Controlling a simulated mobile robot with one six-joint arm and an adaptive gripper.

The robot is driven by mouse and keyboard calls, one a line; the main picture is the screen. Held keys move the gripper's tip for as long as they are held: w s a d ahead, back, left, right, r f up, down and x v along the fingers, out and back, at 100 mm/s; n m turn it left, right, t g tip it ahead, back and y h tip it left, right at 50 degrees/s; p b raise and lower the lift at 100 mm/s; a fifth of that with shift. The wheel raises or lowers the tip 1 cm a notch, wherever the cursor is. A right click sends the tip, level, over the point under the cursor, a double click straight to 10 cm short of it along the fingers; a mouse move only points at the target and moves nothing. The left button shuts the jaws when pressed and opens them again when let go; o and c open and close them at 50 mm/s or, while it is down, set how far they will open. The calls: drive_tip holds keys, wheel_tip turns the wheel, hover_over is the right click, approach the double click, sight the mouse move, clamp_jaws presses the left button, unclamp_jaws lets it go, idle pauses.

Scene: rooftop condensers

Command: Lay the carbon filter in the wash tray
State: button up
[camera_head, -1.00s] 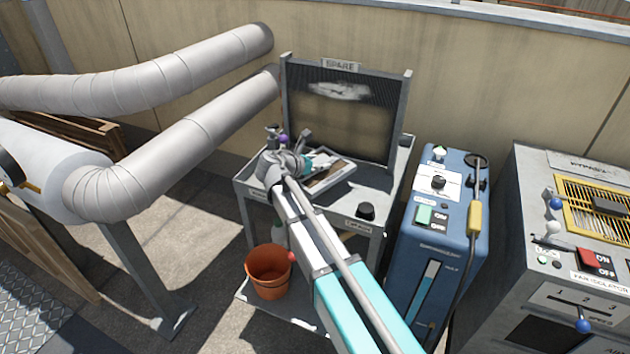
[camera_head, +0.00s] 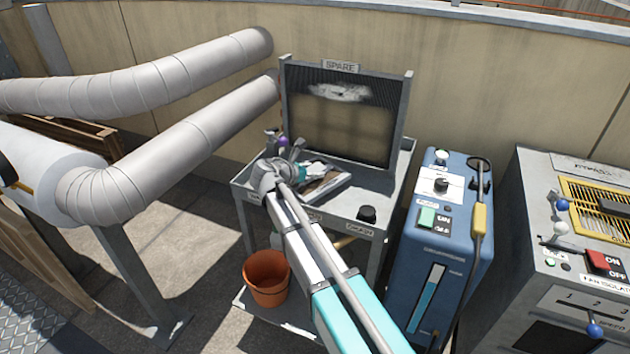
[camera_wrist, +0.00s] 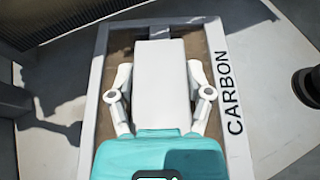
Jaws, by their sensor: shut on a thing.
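The carbon filter (camera_wrist: 235,128) is a flat panel with a pale frame lettered CARBON and a brown inside. In the wrist view it lies under and around my gripper (camera_wrist: 165,40), whose linkages show on both sides of a white block. The fingertips and the exact hold are hidden. In the head view the filter (camera_head: 332,184) is low over the grey cart top, partly behind my gripper (camera_head: 304,172). I cannot tell whether it touches the top. I cannot pick out the wash tray.
The grey cart (camera_head: 394,196) carries an upright SPARE panel (camera_head: 345,125) at its back and a black knob (camera_head: 367,214) at front right. An orange bucket (camera_head: 266,280) stands on its lower shelf. A blue machine (camera_head: 432,255) is close on the right; silver ducts (camera_head: 170,140) are left.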

drive_tip(key=shift+f+b, duration=0.85)
drive_tip(key=shift+f, duration=0.3)
drive_tip(key=shift+f, duration=0.1)
drive_tip(key=o, duration=1.3)
drive_tip(key=shift+s+a+r, duration=0.15)
drive_tip(key=shift+s+r, duration=0.05)
drive_tip(key=shift+r, duration=0.05)
drive_tip(key=p+v, duration=0.4)
drive_tip(key=v, duration=0.5)
drive_tip(key=shift+s+a+r, duration=0.15)
drive_tip(key=shift+s, duration=0.1)
drive_tip(key=shift+p+v, duration=0.35)
drive_tip(key=shift+v, duration=0.6)
